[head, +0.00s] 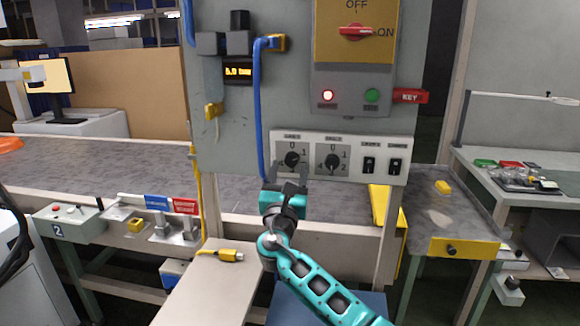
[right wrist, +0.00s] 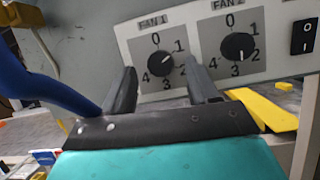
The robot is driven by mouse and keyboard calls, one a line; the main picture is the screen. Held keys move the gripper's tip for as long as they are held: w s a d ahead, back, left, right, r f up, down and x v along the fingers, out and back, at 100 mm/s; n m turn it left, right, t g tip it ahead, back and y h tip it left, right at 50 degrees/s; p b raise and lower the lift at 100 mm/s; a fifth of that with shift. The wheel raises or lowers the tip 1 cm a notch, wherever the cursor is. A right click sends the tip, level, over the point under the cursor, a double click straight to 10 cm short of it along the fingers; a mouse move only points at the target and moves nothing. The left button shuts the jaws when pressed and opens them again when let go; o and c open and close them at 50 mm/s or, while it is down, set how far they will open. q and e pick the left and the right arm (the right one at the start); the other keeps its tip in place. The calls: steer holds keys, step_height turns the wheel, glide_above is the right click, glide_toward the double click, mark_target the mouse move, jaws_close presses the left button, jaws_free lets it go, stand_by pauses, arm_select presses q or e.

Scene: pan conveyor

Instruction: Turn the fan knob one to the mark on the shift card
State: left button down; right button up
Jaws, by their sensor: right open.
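The fan one knob (head: 292,158) is a round black dial on a pale panel, ringed by numbers. In the right wrist view the knob (right wrist: 160,65) sits under the FAN 1 label, and its light mark appears to point up and right, towards 1. My right gripper (head: 288,180) is just below and in front of this knob. In the right wrist view its open fingers (right wrist: 163,88) stand left and right of the knob, with nothing held; contact cannot be told. I cannot make out a shift card. My left gripper is out of view.
A blue cable (head: 257,110) hangs just left of the panel. Above are a red lever (head: 355,32) and a red KEY tag (head: 410,96). A conveyor (head: 120,160) runs behind.

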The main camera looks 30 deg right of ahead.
steer(key=shift+x, duration=0.95)
